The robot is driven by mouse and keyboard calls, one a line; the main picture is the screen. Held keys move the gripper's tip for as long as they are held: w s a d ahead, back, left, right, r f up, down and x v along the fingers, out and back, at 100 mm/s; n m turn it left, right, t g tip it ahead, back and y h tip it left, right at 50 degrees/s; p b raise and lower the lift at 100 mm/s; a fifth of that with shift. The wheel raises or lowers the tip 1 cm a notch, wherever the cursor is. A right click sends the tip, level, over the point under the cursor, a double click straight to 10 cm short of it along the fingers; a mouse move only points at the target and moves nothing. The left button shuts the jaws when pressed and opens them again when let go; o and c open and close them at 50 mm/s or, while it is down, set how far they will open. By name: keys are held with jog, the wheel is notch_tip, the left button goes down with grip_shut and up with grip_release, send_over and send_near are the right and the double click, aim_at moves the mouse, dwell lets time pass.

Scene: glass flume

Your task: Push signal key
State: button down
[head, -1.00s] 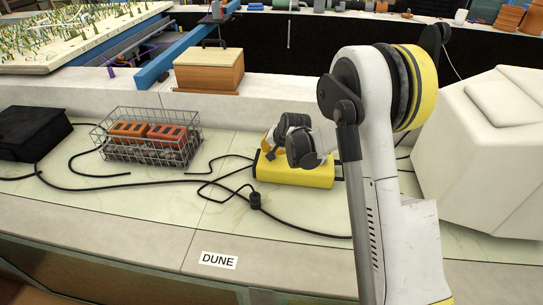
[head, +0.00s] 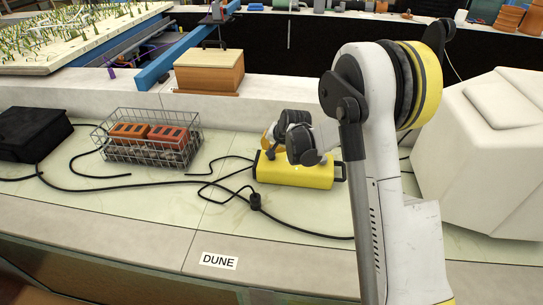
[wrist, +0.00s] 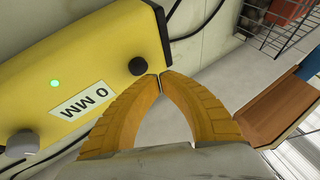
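A yellow box (head: 310,178) lies on the pale bench in the head view and fills the upper left of the wrist view (wrist: 75,45). I cannot tell which part is the signal key. My gripper (wrist: 160,77) has its two orange fingers shut, tips together and empty, just beside the black knob in the picture. Contact cannot be judged. In the head view my wrist hides part of the box top.
A wire basket (head: 118,153) with orange bricks stands to the left. Black cables (head: 225,190) run over the bench beside the box. A wooden box (head: 208,72) stands on the ledge behind. A large white block (head: 490,150) stands at the right.

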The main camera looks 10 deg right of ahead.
jog(key=shift+r+p, duration=1.7)
jog(key=shift+r, duration=1.3)
